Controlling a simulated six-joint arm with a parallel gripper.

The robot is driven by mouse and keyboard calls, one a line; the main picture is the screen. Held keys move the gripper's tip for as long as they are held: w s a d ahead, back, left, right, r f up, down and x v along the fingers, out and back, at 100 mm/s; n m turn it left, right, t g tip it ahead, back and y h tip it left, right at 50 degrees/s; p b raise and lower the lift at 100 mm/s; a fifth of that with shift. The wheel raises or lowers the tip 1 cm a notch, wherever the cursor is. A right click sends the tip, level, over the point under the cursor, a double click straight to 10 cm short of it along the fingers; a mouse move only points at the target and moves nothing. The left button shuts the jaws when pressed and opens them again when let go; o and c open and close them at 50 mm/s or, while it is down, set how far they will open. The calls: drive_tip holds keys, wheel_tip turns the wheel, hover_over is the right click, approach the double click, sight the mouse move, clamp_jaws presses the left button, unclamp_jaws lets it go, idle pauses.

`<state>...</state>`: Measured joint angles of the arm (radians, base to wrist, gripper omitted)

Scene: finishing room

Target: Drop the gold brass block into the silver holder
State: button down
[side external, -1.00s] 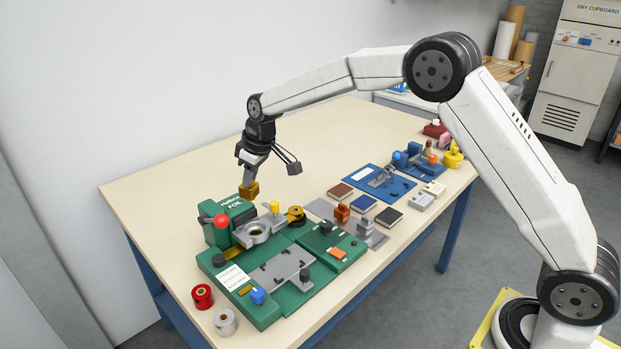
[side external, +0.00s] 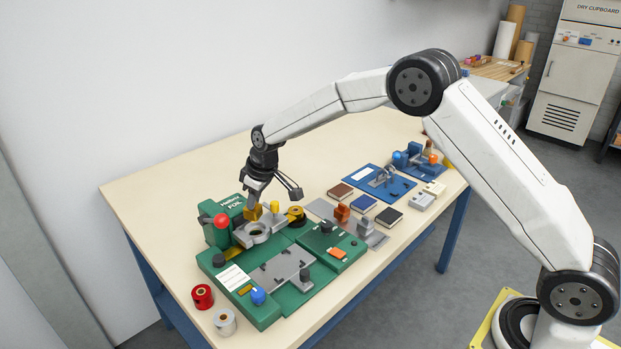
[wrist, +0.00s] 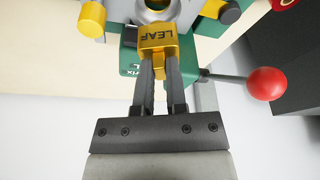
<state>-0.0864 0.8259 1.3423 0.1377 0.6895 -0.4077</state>
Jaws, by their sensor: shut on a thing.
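The gold brass block (side external: 254,212), marked LEAF in the wrist view (wrist: 158,38), is held between the fingers of my gripper (side external: 251,203). The gripper also shows in the wrist view (wrist: 153,80), shut on the block. The silver holder (side external: 256,235) is a ring-shaped metal piece with a round opening, mounted on the green foil machine (side external: 231,210). The block is at the holder's back edge in the side view. In the wrist view the holder (wrist: 158,10) shows just past the block, its opening partly hidden. I cannot tell whether block and holder touch.
A red ball knob (side external: 221,221) on a lever stands left of the holder. A yellow knob (side external: 275,207) and a yellow roll (side external: 296,214) are on its right. Red (side external: 203,296) and silver (side external: 225,321) rolls stand at the front left. The back of the table is clear.

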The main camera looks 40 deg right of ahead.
sight(258, 208)
drive_tip(key=shift+f, duration=1.95)
drive_tip(key=shift+f, duration=0.65)
idle(0.3)
drive_tip(key=c, duration=1)
unclamp_jaws()
drive_tip(key=shift+o, duration=0.2)
drive_tip(key=shift+f, duration=0.1)
drive_tip(key=v, duration=1.1)
drive_tip(key=shift+s, duration=0.1)
drive_tip(key=s+d+f+m, duration=0.1)
drive_tip(key=s+d+m, duration=0.1)
drive_tip(key=s, duration=1.2)
drive_tip(key=s+d+f+m+h, duration=0.1)
drive_tip(key=s+d+f+m, duration=0.1)
drive_tip(key=s, duration=1.2)
drive_tip(key=shift+s+d+f+m+g, duration=0.15)
drive_tip(key=shift+s+d+m+g, duration=0.15)
drive_tip(key=shift+d, duration=0.5)
